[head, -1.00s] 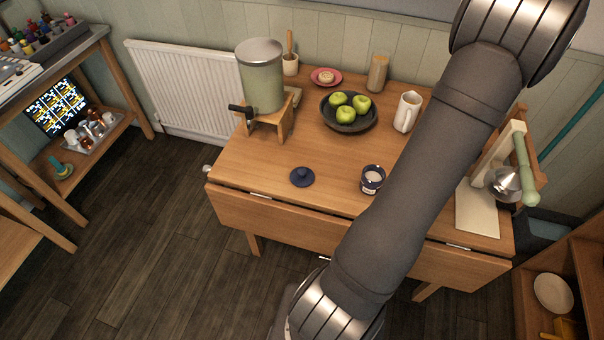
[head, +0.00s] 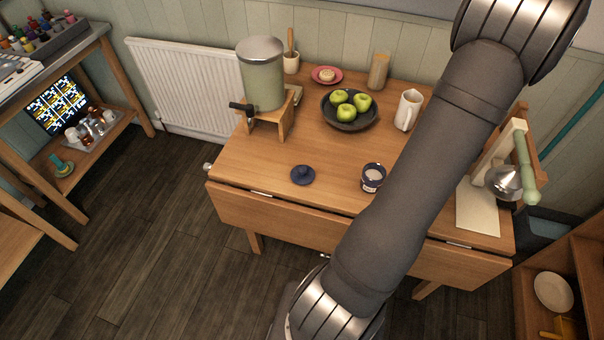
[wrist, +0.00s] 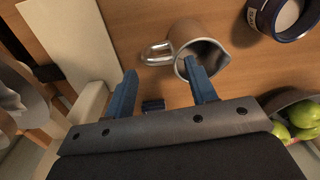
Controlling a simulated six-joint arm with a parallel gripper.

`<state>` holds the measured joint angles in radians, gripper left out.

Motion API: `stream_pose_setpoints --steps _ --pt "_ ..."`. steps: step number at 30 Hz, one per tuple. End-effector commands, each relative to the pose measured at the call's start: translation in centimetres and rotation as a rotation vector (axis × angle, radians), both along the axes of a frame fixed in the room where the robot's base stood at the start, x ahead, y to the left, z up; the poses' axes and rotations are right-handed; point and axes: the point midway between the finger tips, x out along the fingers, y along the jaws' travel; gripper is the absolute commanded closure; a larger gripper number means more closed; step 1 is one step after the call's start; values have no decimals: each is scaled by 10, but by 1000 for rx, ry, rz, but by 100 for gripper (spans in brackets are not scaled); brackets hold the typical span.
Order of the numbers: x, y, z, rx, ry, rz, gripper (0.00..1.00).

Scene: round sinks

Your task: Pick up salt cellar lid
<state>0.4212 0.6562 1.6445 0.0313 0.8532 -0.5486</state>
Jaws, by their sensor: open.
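The salt cellar lid (head: 303,175) is a small dark blue disc with a knob, lying on the wooden table near its front left edge. The open salt cellar (head: 373,178), dark blue with a pale label and whitish contents, stands to its right; it also shows at the top right of the wrist view (wrist: 283,16). My gripper (wrist: 162,82) shows in the wrist view with its two blue fingers apart and nothing between them. It points at the table near the pitcher, away from the lid. The lid is not in the wrist view. The head view does not show my gripper.
A pitcher (head: 408,110) stands right of a dark bowl (head: 349,124) of green apples; the pitcher (wrist: 190,48) is close beyond my fingertips. A drink dispenser (head: 262,78) stands at the left and a stand mixer at the right. The table around the lid is clear.

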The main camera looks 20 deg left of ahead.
Motion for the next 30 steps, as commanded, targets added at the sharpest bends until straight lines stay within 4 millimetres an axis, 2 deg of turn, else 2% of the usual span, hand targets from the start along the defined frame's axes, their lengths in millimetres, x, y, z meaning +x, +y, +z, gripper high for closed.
stream_pose_setpoints --steps 8,11,14,22,30 --pt "0 2 0 0 0 -4 48" --pt "3 10 2 -1 1 -31 48" --pt "7 27 7 -2 2 -93 48" --pt "20 107 26 -8 12 -399 48" --pt "17 200 47 -15 18 -770 48"
